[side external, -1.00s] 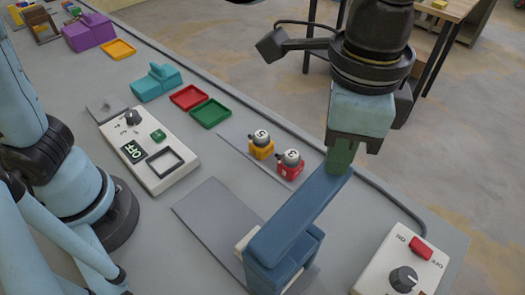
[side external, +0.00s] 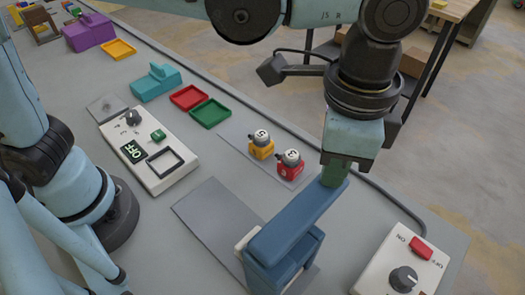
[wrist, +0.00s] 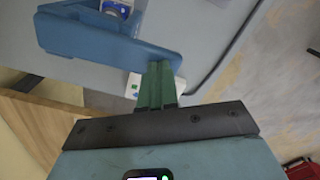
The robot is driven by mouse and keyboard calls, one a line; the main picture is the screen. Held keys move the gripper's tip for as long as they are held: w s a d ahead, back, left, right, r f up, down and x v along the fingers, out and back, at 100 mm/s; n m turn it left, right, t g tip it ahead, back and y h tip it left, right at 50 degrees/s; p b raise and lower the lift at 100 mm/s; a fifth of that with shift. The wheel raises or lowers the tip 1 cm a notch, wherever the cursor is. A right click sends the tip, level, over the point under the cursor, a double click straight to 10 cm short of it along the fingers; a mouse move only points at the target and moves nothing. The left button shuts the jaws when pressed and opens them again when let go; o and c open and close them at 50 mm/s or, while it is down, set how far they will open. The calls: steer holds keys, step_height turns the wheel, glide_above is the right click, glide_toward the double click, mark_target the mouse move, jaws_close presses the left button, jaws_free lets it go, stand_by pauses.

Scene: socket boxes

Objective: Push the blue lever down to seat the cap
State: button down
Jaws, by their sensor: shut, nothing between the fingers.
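The blue lever (side external: 295,220) slopes from its blue press base (side external: 285,270) toward the upper right in the side view. My gripper (side external: 335,173) is shut and empty, its green fingers pointing down onto the lever's free end, seemingly in contact with it. In the wrist view the shut green fingers (wrist: 157,80) are at the end of the lever (wrist: 100,38). A small whitish round part (wrist: 116,8) shows beside the lever there; I cannot tell if it is the cap. The lever hides the area beneath it in the side view.
A switch box with a red button and dial (side external: 403,262) stands to the right. Red and yellow socket blocks (side external: 276,157) sit behind on a grey plate. A white panel reading OFF (side external: 148,150) is at left. A flat grey plate (side external: 210,210) lies left of the press.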

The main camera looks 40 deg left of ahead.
steer(key=shift+f, duration=1.2)
steer(key=shift+r, duration=0.1)
step_height(320, 180, up, 11)
stand_by(1.4)
steer(key=a+f+n+t, duration=0.2)
steer(key=a+f+n, duration=0.2)
steer(key=a, duration=0.6)
steer(key=w+a+f+n+t, duration=0.1)
steer(key=a+f+n, duration=0.3)
steer(key=a, duration=0.6)
steer(key=w+a+f+n+t, duration=0.1)
steer(key=a+f+n+t, duration=0.3)
steer(key=a, duration=0.7)
steer(key=shift+w+f, duration=0.15)
steer(key=shift+w, duration=0.1)
